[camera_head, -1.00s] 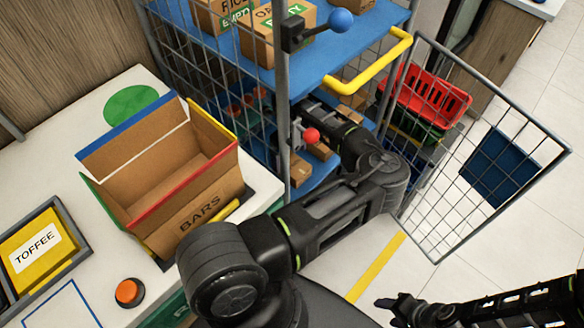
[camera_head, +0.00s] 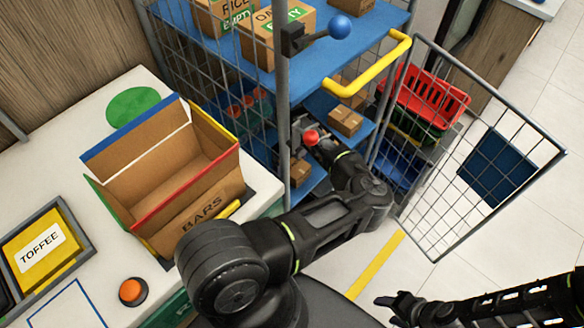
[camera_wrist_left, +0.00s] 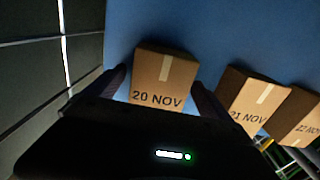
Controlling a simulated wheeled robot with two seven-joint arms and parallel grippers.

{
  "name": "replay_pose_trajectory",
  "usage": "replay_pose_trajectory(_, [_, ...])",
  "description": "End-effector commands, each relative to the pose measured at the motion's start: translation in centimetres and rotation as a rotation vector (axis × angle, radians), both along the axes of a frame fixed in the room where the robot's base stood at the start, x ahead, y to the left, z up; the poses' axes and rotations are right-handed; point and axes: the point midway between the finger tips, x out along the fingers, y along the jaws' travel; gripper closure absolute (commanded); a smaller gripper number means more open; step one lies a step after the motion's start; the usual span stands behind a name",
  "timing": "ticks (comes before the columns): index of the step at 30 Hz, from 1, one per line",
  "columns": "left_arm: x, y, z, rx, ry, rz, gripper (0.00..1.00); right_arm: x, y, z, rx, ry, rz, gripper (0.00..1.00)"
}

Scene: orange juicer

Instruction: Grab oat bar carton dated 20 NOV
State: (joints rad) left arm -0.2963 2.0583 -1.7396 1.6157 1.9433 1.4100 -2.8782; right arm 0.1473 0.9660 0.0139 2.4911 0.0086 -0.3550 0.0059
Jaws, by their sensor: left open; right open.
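The oat bar carton dated 20 NOV (camera_wrist_left: 164,78) is a small brown box with a pale tape strip, on a blue shelf in the left wrist view. My left gripper (camera_wrist_left: 158,84) is open, with one dark finger on each side of this carton. I cannot tell whether the fingers touch it. Cartons marked 21 NOV (camera_wrist_left: 248,100) and 22 NOV (camera_wrist_left: 300,118) stand to its right. In the head view my left arm reaches into the wire cage, its hand partly hidden behind the post and red knob. My right gripper (camera_head: 388,304) is open and empty, low over the floor.
The cage's mesh door (camera_head: 480,150) stands open to the right. An open BARS box (camera_head: 190,185) and a TOFFEE bin (camera_head: 38,248) are on the white counter. Red and green baskets (camera_head: 430,98) stand behind the door.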

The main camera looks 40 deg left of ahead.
Motion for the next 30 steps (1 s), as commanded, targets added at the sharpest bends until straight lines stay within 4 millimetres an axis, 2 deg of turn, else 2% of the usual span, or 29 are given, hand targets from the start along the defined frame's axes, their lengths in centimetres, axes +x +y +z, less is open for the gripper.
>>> replay_pose_trajectory(4, [0.0,0.0,0.01,0.0,0.0,0.0,0.07,0.01,-0.01,0.01,0.0,0.0,0.0,0.5])
replay_pose_trajectory(30, [0.0,0.0,0.02,0.0,0.0,0.0,0.78,0.01,0.0,0.01,0.0,0.0,0.0,0.5])
